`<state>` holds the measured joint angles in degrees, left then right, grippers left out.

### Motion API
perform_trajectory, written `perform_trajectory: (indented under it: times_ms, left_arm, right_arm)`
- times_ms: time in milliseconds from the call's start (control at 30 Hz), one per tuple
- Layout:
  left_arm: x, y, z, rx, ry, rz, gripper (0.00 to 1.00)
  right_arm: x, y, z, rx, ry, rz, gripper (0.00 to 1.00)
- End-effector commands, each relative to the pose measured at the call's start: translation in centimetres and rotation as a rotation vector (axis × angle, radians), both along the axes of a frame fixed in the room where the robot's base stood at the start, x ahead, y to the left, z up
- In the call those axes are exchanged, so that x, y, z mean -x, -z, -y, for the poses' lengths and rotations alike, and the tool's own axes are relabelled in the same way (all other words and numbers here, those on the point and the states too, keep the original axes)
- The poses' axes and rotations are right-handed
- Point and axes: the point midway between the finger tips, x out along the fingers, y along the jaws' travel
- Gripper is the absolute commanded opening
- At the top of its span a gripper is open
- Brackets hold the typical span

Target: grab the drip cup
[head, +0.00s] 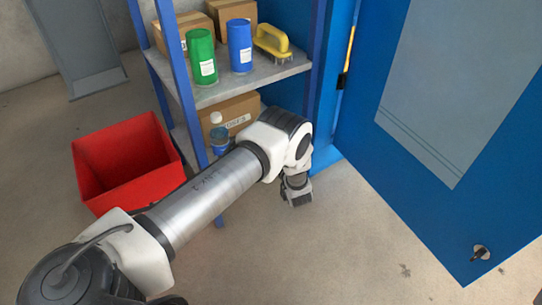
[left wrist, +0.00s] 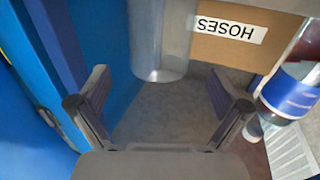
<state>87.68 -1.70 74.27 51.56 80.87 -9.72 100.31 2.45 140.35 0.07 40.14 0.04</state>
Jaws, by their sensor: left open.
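A smooth grey metal cylinder (left wrist: 160,40), which looks like the drip cup, shows at the top middle of the left wrist view. Its near end lies just beyond the fingertips, in line with the gap. I cannot tell if it is hollow. My left gripper (left wrist: 157,88) is open, with nothing between its fingers and a finger on either side of the gap. In the head view my left gripper (head: 297,192) is small, beside the shelf's front right, and my arm covers part of the lower shelf. I cannot make out the cup there. My right gripper is not in view.
A box marked HOSES (left wrist: 235,40) and a blue-labelled bottle (left wrist: 295,88) are right of the cylinder. A blue door (head: 430,140) stands open at the right. A red bin (head: 125,165) is on the floor left. Green (head: 201,60) and blue (head: 240,48) cans stand above.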

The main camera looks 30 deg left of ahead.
Motion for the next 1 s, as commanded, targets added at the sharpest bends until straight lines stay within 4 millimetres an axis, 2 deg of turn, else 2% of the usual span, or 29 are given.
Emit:
perform_trajectory:
  times_ms: [33, 267, 433, 567, 733, 767, 800, 900, 1000]
  left_arm:
    - [-0.3, 0.5, -0.3, -0.003, -0.009, 0.014, 1.00]
    - [-2.2, 0.3, -2.5, -0.005, -0.013, 0.020, 1.00]
    - [-4.0, 1.0, -4.8, -0.004, -0.013, 0.021, 1.00]
    - [-5.1, 0.5, -6.0, -0.004, -0.011, 0.017, 1.00]
    - [-5.2, 0.1, -6.1, -0.005, -0.009, 0.016, 1.00]
    - [-5.2, 0.1, -6.0, -0.005, -0.009, 0.016, 0.96]
    - [-5.2, 0.1, -6.0, -0.004, -0.009, 0.015, 0.82]
    - [-5.2, 0.2, -6.0, -0.004, -0.009, 0.015, 0.51]
    - [-5.2, 0.2, -6.0, -0.004, -0.009, 0.015, 0.51]
  right_arm:
    - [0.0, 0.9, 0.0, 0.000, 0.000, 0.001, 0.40]
    - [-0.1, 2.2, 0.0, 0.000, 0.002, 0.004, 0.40]
    - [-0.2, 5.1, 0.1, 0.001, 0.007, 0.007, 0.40]
    - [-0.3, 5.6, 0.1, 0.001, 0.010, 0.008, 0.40]
    - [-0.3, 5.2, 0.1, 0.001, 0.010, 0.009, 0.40]
    - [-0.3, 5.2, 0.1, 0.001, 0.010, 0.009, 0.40]
    - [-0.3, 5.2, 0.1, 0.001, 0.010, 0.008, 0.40]
    - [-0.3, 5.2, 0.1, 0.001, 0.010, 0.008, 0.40]
    - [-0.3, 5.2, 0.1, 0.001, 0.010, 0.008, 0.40]
